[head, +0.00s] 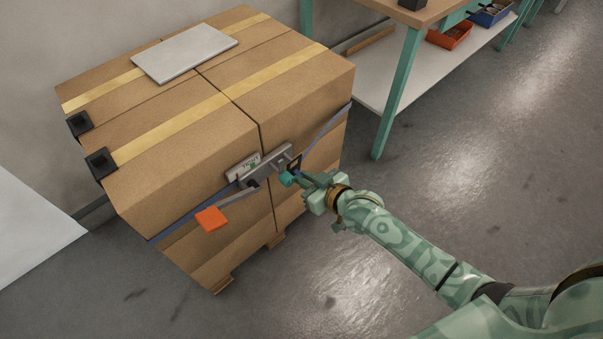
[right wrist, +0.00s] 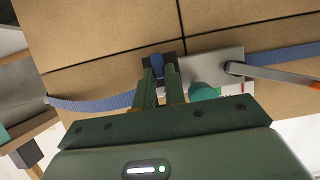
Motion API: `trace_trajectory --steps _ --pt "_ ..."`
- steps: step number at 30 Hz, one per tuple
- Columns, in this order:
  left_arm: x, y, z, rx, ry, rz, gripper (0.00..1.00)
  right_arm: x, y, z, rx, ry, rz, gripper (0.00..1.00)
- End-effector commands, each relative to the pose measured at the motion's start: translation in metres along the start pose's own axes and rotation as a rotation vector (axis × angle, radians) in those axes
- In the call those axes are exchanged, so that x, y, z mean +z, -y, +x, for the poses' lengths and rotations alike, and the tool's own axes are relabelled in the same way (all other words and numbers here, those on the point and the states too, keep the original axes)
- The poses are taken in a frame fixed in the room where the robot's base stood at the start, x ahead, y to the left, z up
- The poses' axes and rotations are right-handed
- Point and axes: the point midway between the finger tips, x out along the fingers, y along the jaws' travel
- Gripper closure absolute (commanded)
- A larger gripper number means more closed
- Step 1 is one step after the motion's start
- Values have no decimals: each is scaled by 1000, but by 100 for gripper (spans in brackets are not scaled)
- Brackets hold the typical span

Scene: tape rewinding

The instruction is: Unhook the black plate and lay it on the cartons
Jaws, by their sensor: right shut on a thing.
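The black plate (head: 295,163) sits at the front face of the strapped cartons (head: 183,181), at the right end of the grey ratchet (head: 265,169). A blue strap passes through it, as the right wrist view shows (right wrist: 148,62). My right gripper (head: 303,178) reaches in from the right and is shut on the black plate, with its fingers (right wrist: 158,88) partly covering it. Whether the plate is still hooked to the ratchet cannot be told. The ratchet's orange handle (head: 211,218) hangs out to the lower left. My left gripper is not in view.
Black corner pieces (head: 79,123) (head: 101,163) sit on the left edge. A teal-legged bench (head: 398,95) with an orange bin (head: 449,35) stands at right. A teal knob (right wrist: 203,93) is beside my fingers.

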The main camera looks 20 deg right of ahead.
Motion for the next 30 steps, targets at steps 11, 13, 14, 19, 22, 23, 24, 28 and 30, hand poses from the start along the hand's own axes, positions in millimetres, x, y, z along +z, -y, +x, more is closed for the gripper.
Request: trace_trajectory --steps 11,13,14,19,22,23,24,28,30 --pt "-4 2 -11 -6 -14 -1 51 7 0 -22 1 -2 -1 100" --pt "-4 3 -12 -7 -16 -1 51 9 0 -26 0 0 -1 100" --pt "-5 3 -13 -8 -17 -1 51 10 0 -28 0 0 -1 100" --pt "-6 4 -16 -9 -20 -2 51 13 0 -34 0 -1 0 100" --pt "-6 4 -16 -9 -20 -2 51 14 0 -35 0 0 0 100" --pt "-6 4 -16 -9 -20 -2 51 14 0 -35 0 0 0 100" --pt "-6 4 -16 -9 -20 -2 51 14 0 -35 0 0 0 100" --pt "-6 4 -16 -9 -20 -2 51 14 0 -35 0 0 0 100" --pt "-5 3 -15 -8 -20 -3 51 14 0 -35 0 0 0 100"
